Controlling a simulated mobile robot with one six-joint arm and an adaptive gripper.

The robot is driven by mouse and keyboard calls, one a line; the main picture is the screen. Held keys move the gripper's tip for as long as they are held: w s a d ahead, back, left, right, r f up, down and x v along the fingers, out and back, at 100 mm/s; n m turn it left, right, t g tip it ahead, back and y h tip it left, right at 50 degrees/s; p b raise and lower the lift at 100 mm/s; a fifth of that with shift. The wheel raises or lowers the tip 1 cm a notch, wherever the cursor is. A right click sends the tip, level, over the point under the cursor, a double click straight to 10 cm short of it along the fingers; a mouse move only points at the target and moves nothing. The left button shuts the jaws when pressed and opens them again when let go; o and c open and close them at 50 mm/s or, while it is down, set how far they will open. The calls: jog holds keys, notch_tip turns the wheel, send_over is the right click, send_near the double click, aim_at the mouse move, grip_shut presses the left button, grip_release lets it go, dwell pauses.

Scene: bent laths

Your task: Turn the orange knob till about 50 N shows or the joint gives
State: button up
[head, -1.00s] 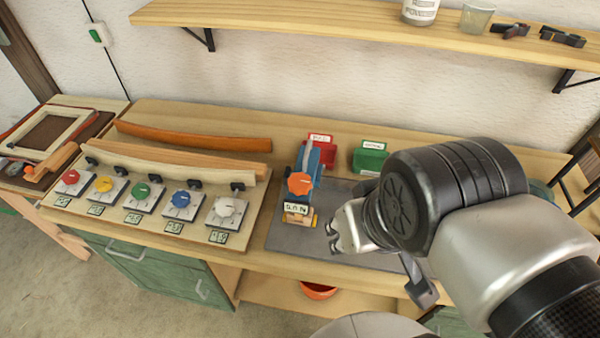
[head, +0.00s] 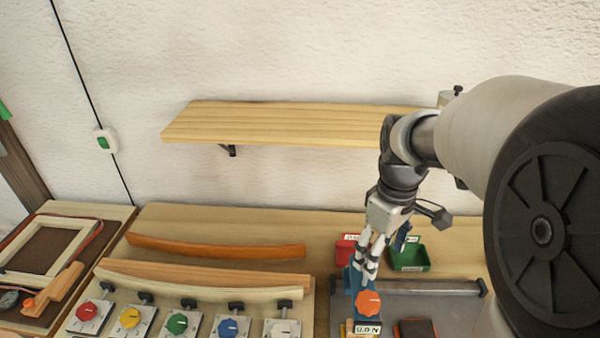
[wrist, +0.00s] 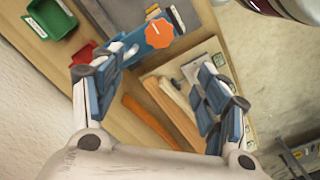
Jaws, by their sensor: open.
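The orange knob (head: 368,303) is on the front of a blue test device (head: 348,277). A small display (head: 367,328) below the knob appears to read 0.0 N. My gripper (head: 369,272) points down, just above and behind the knob in the head view, and hides part of the device. In the wrist view the orange knob (wrist: 159,34) lies ahead of my gripper (wrist: 160,66), between the lines of the spread fingers. The fingers are open with nothing between them. I cannot make out the joint clearly.
A red bin (head: 346,246) and a green bin (head: 412,259) stand behind the device. To the left are a row of coloured dials (head: 178,323) and bent laths (head: 215,248). A shelf (head: 290,122) hangs above. A dark block (head: 415,328) lies right of the knob.

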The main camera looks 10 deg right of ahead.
aim_at(369, 300)
jog(key=f+b, duration=0.1)
jog(key=f, duration=0.4)
jog(key=f+b, duration=0.2)
jog(key=f, duration=0.4)
jog(key=f+b, duration=0.1)
jog(key=f, duration=0.5)
jog(key=shift+s+d+f, duration=0.1)
jog(key=shift+s+d, duration=0.1)
jog(key=shift+d, duration=0.05)
jog(key=c, duration=1.1)
